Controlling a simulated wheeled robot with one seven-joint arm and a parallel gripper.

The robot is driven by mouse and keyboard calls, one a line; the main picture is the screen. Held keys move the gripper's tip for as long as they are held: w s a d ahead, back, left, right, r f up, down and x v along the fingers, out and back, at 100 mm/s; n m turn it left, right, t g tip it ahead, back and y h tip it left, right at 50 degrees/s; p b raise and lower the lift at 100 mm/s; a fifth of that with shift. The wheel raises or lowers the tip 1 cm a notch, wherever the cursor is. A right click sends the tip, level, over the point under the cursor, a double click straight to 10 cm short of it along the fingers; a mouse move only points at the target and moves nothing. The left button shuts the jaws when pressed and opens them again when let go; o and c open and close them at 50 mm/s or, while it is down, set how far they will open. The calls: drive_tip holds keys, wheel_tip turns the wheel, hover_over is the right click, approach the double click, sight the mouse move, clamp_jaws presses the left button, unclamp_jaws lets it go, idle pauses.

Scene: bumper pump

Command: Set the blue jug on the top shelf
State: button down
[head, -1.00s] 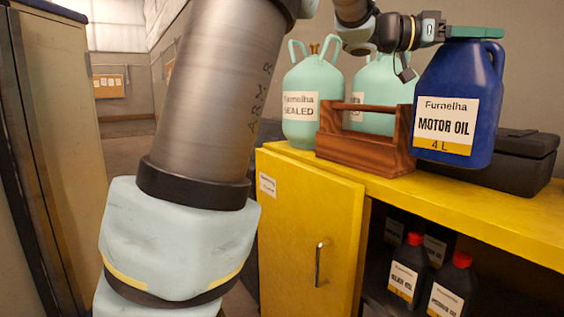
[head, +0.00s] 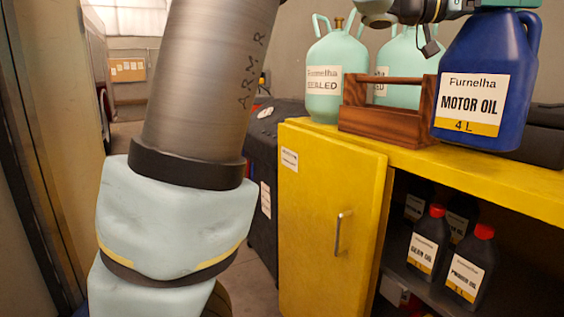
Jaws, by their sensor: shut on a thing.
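The blue jug (head: 487,60), labelled motor oil 4 L, is upright at the upper right in the head view. My gripper (head: 500,4) is at its top, shut on it, and partly cut off by the frame's upper edge. The jug is in front of the yellow cabinet's top (head: 520,172), and I cannot tell how far its base is from that surface. The top shelf is not clearly identifiable apart from this cabinet top.
A wooden tote (head: 385,128) is just left of the jug, with mint-green canisters (head: 325,75) behind it. A black case (head: 545,135) is behind the jug. Red-capped bottles (head: 428,240) stand in the cabinet's open lower bay. The yellow door (head: 325,220) is at its left.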

sight(468, 29)
drive_tip(key=shift+s+a+r+b, duration=0.35)
drive_tip(key=shift+s+a, duration=0.1)
drive_tip(key=shift+s, duration=0.05)
drive_tip(key=shift+w+a+f+b, duration=0.15)
drive_tip(key=shift+w+a+b, duration=0.2)
drive_tip(key=shift+w, duration=0.2)
drive_tip(key=shift+a, duration=0.35)
drive_tip(key=shift+w+a+f+b, duration=0.1)
drive_tip(key=shift+w+a+b, duration=0.45)
drive_tip(key=shift+a, duration=0.2)
drive_tip(key=shift+w+a+r+p, duration=0.15)
drive_tip(key=shift+w+a+r, duration=0.2)
drive_tip(key=shift+a+r, duration=0.15)
drive_tip(key=shift+w+a+r+p, duration=0.15)
drive_tip(key=shift+w+a+r, duration=0.2)
drive_tip(key=shift+a, duration=0.25)
